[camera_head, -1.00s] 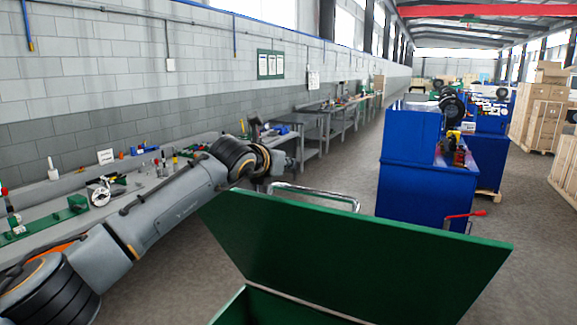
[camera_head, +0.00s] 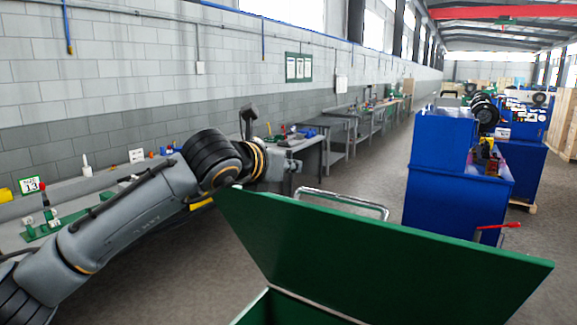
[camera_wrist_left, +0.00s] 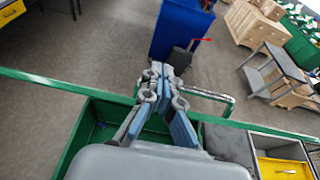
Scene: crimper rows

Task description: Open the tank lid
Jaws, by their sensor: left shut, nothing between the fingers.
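The green tank lid (camera_head: 390,252) stands raised and tilted in the head view, over the open green tank (camera_head: 262,308) at the bottom. In the left wrist view the lid (camera_wrist_left: 50,80) shows nearly edge-on as a long green bar, with the open tank (camera_wrist_left: 72,150) below it. My left gripper (camera_head: 293,166) is beyond the lid's upper left edge in the head view. In the left wrist view the left gripper (camera_wrist_left: 160,68) is shut and empty, its tips over the lid's edge line; contact cannot be told. My right gripper is not in view.
A chrome handle rail (camera_head: 345,200) stands just behind the lid. A blue machine (camera_head: 450,170) with a red lever stands to the right. Workbenches (camera_head: 325,122) line the left wall. Open floor lies between benches and machine. A yellow bin (camera_wrist_left: 285,168) sits beside the tank.

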